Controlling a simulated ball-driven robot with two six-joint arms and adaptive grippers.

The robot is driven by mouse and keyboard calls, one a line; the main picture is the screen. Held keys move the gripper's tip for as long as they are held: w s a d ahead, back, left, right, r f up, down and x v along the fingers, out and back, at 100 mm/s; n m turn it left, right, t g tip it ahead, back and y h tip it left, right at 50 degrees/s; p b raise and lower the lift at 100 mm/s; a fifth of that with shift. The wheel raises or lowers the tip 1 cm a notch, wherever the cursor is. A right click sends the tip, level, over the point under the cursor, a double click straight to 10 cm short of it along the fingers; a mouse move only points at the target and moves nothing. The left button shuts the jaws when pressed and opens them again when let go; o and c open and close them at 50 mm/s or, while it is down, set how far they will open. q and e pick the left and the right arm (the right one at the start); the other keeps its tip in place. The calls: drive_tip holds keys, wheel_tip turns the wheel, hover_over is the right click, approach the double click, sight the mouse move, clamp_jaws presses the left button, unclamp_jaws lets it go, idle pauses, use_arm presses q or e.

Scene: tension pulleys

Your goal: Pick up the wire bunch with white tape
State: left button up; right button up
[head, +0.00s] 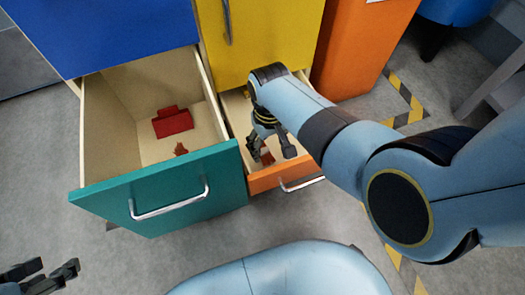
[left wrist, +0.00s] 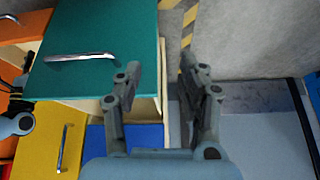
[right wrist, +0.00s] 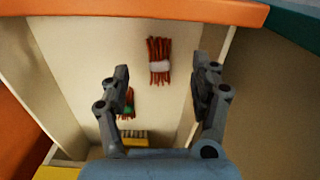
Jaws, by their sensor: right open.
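The wire bunch with white tape (right wrist: 159,50) lies in the pale open drawer in the right wrist view, its reddish-brown strands banded by white tape. My right gripper (right wrist: 165,76) is open over the drawer, with the bunch showing between and just beyond its fingertips. A second wire bunch with green tape (right wrist: 127,103) is partly hidden behind the left finger. In the head view, my right gripper (head: 272,150) reaches down into the orange-fronted drawer (head: 268,180) and hides much of its inside. My left gripper (left wrist: 162,68) is open and empty, far from the wires.
A wider teal-fronted drawer (head: 160,190) stands open beside it, holding a red object (head: 172,122) and a small reddish-brown item (head: 180,149). A yellow, dark-striped item (right wrist: 132,137) lies in the orange drawer. The drawer walls stand close around my right gripper.

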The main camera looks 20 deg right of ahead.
sight(269, 159)
drive_tip(key=shift+f+b, duration=0.7)
drive_tip(key=shift+f, duration=0.25)
use_arm(q)
drive_tip(key=f+t, duration=0.2)
drive_tip(key=f, duration=0.1)
drive_tip(key=shift+w+f+t, duration=0.2)
drive_tip(key=shift+w+t, duration=0.05)
drive_tip(key=shift+t, duration=0.15)
use_arm(e)
drive_tip(key=shift+f, duration=0.2)
